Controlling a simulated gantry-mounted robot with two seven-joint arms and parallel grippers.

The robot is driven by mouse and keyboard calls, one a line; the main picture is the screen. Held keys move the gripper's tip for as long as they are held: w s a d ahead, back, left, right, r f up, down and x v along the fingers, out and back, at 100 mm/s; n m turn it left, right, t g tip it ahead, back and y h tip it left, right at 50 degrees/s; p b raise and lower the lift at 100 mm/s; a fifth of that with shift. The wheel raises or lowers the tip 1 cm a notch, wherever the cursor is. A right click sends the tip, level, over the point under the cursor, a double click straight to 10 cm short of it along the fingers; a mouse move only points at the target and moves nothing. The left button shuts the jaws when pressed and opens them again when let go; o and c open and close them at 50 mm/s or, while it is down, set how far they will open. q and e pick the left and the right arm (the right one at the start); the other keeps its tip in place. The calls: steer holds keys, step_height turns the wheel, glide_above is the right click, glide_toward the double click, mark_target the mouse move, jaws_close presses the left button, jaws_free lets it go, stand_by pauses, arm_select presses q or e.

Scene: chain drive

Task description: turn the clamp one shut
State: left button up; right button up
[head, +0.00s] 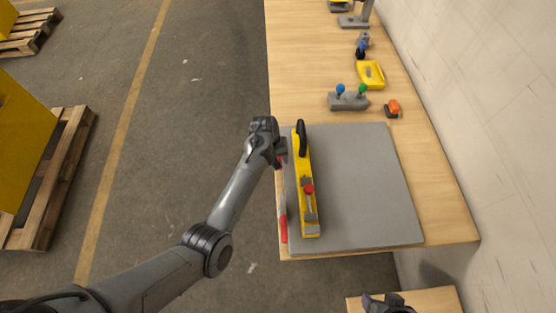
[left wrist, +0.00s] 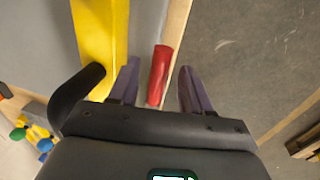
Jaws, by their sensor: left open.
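A yellow bar-like fixture (head: 304,178) lies along the left side of a grey mat, with a black handle (head: 301,139) at its far end. A red knob (head: 308,188) sits on it, with grey metal parts near its front end. A red handle (head: 284,229) lies along its left side; I cannot tell which part is clamp one. My left gripper (head: 281,153) is beside the fixture's far end. In the left wrist view its fingers (left wrist: 157,88) are open, with a red grip (left wrist: 160,72) between them, apart from both.
The grey mat (head: 365,185) is clear to the right of the fixture. Farther back stand a grey block (head: 348,103) with blue and green knobs, an orange part (head: 393,108) and a yellow tray (head: 371,74). A wall (head: 470,100) bounds the right.

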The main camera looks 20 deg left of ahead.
arm_select(q)
steer(key=shift+d+f, duration=0.1)
steer(key=shift+f, duration=0.3)
jaws_close()
